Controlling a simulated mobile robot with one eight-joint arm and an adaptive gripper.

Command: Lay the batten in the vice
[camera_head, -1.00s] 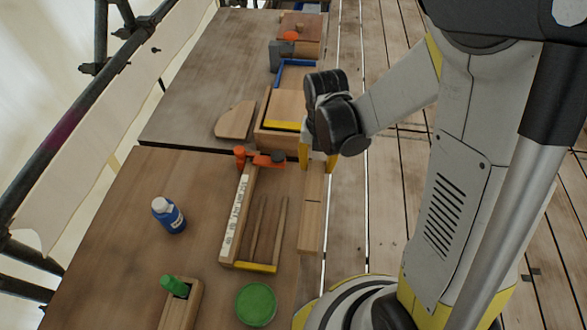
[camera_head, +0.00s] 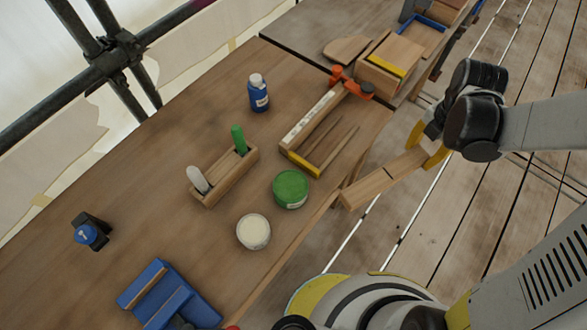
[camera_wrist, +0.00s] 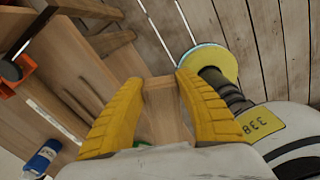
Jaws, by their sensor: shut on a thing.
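A pale wooden batten (camera_head: 385,180) is held at one end in my gripper (camera_head: 428,147). It points down-left in the head view, beside the bench's right edge and over the plank floor side. In the wrist view the batten (camera_wrist: 162,108) lies between the two yellow fingers of my gripper (camera_wrist: 160,84), which are shut on it. A blue vice-like block (camera_head: 192,303) with a wooden strip along it sits at the bottom left of the bench, well apart from the batten. Its lower part is cut off by the frame edge.
On the bench (camera_head: 110,205) stand a white tub (camera_head: 253,232), a green-lidded tub (camera_head: 290,188), a wooden holder (camera_head: 226,178) with handled tools, a blue bottle (camera_head: 258,93), a dark blue-topped item (camera_head: 90,232) and a long rack (camera_head: 305,165) near an orange clamp (camera_head: 350,84).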

